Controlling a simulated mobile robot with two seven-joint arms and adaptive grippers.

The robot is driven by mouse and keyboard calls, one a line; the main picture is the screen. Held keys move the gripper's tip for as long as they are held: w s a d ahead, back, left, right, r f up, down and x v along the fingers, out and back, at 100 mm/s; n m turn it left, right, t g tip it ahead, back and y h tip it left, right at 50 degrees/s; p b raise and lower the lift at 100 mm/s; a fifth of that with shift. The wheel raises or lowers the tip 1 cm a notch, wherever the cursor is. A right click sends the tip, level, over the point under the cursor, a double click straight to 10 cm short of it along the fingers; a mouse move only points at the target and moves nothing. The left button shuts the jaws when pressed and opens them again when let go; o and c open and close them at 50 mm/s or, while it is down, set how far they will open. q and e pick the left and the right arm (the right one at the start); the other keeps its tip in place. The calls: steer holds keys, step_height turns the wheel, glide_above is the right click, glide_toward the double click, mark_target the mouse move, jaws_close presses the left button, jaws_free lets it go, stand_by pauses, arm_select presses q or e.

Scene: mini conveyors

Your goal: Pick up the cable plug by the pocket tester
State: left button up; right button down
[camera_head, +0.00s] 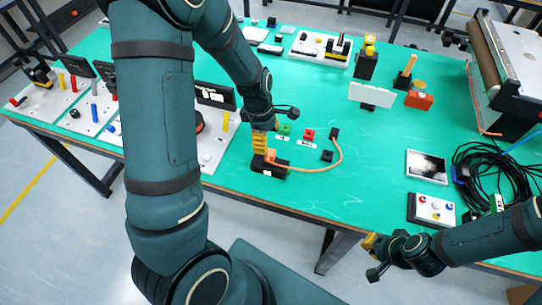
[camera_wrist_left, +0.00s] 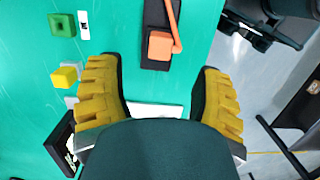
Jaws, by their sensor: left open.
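An orange plug (camera_head: 270,156) sits on a small black device (camera_head: 259,167), probably the pocket tester, near the table's front edge. An orange cable (camera_head: 322,168) curves from it to a small black end piece (camera_head: 334,133). In the left wrist view the orange block (camera_wrist_left: 160,44) and black device (camera_wrist_left: 154,22) lie ahead, between the lines of the fingers. My left gripper (camera_wrist_left: 160,68) is open and empty, its yellow fingers either side; in the head view it points down (camera_head: 259,143) just above the device. My right gripper (camera_head: 372,256) is at the table's front right; its opening is unclear.
A green block (camera_head: 285,128), a red block (camera_head: 308,134) and a black block (camera_head: 327,156) stand close to the cable. A switch box (camera_head: 432,209) and coiled black cables (camera_head: 488,175) lie at right. Panels with pegs stand at left. The green table (camera_head: 355,185) is clear right of the orange cable.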

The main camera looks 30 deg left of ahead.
mark_target(270, 152)
arm_select(q)
steer(key=f, duration=0.2)
steer(key=f+b, duration=0.1)
steer(key=f, duration=0.2)
steer(key=d+f, duration=0.1)
steer(key=f, duration=0.2)
steer(key=shift+w+d+f, duration=0.1)
steer(key=shift+f, duration=0.1)
